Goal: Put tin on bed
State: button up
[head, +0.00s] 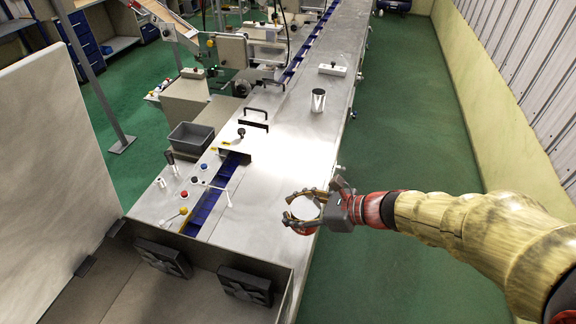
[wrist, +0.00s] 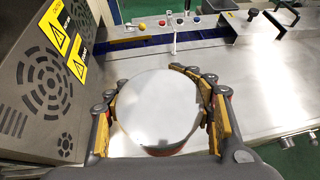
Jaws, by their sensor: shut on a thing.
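A round tin with a pale, shiny top and a reddish side is in my gripper (head: 302,208). In the head view the tin (head: 304,209) is over the right edge of the long metal bed (head: 265,165), near its front end. In the wrist view the tin (wrist: 158,108) fills the middle, with the fingers of my gripper (wrist: 160,100) closed around its left and right sides. The bed (wrist: 265,85) shows behind it. I cannot tell whether the tin's base touches the bed.
A silver can (head: 318,100) and a white switch box (head: 332,70) stand farther back on the bed. Coloured buttons (head: 194,180) and a blue conveyor strip (head: 207,208) are at the left. A grey vented housing (wrist: 45,85) is close by at left. The middle of the bed is clear.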

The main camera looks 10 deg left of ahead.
jog(key=shift+s+a+r, duration=0.2)
jog(key=shift+s+a, duration=0.15)
jog(key=shift+n, duration=0.3)
jog(key=b+x, duration=0.1)
jog(key=x, duration=0.3)
jog(key=b+x, duration=0.1)
jog(key=x, duration=0.4)
jog(key=shift+w+r, duration=0.2)
jog(key=shift+r, duration=0.05)
jog(key=a+f, duration=0.1)
jog(key=w+a+f+b, duration=0.1)
jog(key=a+f, duration=0.1)
jog(key=a+f+b, duration=0.1)
jog(key=a+f, duration=0.1)
jog(key=shift+w+f, duration=0.15)
jog(key=shift+w, duration=0.15)
jog(key=shift+a+f, duration=0.1)
jog(key=shift+f, duration=0.15)
notch_tip(320, 180, down, 3)
jog(key=shift+w+a+f+b, duration=0.15)
jog(key=shift+a+f+b, duration=0.05)
jog(key=shift+b, duration=0.75)
jog(key=shift+r, duration=0.1)
